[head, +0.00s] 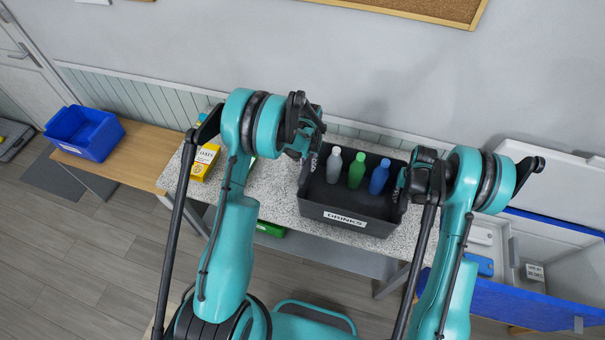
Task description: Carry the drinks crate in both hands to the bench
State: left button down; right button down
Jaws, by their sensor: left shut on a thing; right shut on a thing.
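The dark drinks crate (345,222), labelled DRINKS, is over the speckled grey worktop (275,190). I cannot tell whether it rests on it or hangs just above. A grey bottle (333,166), a green bottle (356,171) and a blue bottle (378,177) stand upright inside. My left gripper (311,168) is shut on the crate's left side. My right gripper (400,190) is shut on its right side. My wrists partly hide both fingertips. Which surface is the bench is not marked.
A yellow box (204,161) stands on the worktop's left part. A blue bin (84,133) sits on a wooden surface (140,154) at the left. A white chest with a blue front (530,265) stands open at the right. A green item (270,229) lies below the worktop.

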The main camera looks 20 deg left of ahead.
pick_arm(q)
jog(key=shift+d+f, duration=0.15)
jog(key=shift+f, duration=0.2)
pick_arm(e)
jog(key=shift+a+f, duration=0.15)
jog(key=shift+f, duration=0.2)
pick_arm(q)
jog(key=c, duration=1.6)
grip_release()
jog(key=shift+c, duration=0.2)
pick_arm(e)
jog(key=c, duration=1.7)
grip_release()
jog(key=shift+c, duration=0.2)
pick_arm(q)
jog(key=o, duration=0.3)
pick_arm(e)
jog(key=o, duration=0.3)
pick_arm(q)
jog(key=shift+s+r, duration=0.1)
jog(key=shift+s, duration=0.05)
pick_arm(e)
jog(key=shift+o, duration=0.2)
jog(key=shift+s+r, duration=0.15)
